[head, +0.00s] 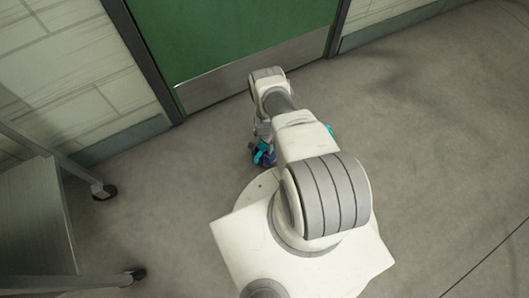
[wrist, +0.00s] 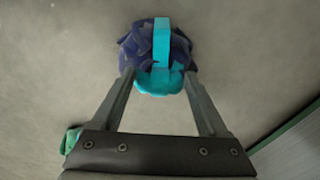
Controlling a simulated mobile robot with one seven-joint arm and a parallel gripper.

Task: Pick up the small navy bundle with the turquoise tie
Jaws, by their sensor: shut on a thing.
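The small navy bundle (wrist: 132,50) with its turquoise tie (wrist: 162,45) is at the top middle of the wrist view. My gripper (wrist: 158,76) has one finger on each side of the turquoise part and is shut on the bundle. In the head view the bundle (head: 261,156) shows as a small navy and turquoise patch beside my arm, just above my base. My arm hides part of it. I cannot tell whether it touches the floor.
A green door (head: 230,35) with a metal kick plate is at the back. A wheeled cart (head: 35,215) stands at the left. A turquoise bit (head: 330,130) shows behind my arm. A green thing (wrist: 70,141) is at the wrist view's left. Floor at right is clear.

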